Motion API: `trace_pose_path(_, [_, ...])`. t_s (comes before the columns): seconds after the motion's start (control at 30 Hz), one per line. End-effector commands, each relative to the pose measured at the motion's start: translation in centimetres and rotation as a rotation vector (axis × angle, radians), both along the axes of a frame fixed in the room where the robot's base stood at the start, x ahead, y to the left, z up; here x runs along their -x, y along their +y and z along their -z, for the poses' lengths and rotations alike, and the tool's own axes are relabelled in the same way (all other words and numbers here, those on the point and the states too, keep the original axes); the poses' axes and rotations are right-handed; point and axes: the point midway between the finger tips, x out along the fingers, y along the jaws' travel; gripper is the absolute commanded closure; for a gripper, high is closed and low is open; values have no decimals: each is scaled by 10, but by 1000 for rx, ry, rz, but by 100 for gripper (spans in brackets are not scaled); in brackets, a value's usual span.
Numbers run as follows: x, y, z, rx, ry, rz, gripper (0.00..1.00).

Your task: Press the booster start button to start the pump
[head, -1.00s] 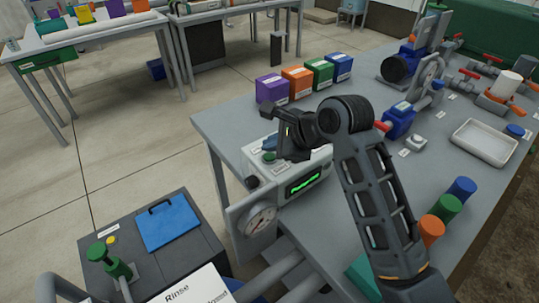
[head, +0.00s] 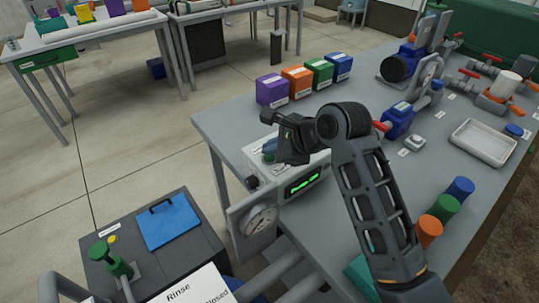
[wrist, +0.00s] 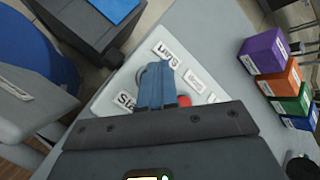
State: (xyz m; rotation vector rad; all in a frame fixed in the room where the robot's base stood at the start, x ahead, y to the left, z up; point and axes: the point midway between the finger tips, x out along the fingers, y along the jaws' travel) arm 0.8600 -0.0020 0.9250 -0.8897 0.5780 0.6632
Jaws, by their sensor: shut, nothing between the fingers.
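The control box (head: 318,167) stands at the near left corner of the grey bench, its lit display (head: 304,182) showing a line of green characters too small to read. My gripper (head: 270,150) is shut and empty, pointing down at the top of the box. In the wrist view its blue fingers (wrist: 155,87) are together over the white labelled panel (wrist: 107,97). A label starting "STA" (wrist: 125,100) is beside the fingertips. A red button (wrist: 184,101) shows just right of the fingers. The start button is mostly hidden by the fingers; I cannot tell whether they touch it.
Purple (head: 271,90), orange, green and blue boxes stand behind the control box. Pipes, valves and a white tray (head: 484,142) are on the right.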

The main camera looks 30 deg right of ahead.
Motion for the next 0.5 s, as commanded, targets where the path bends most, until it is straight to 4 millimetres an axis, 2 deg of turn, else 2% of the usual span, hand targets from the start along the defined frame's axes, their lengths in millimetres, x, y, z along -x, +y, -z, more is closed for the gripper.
trace_pose_path(0.5, [0,0,4,-1,0,-1,100])
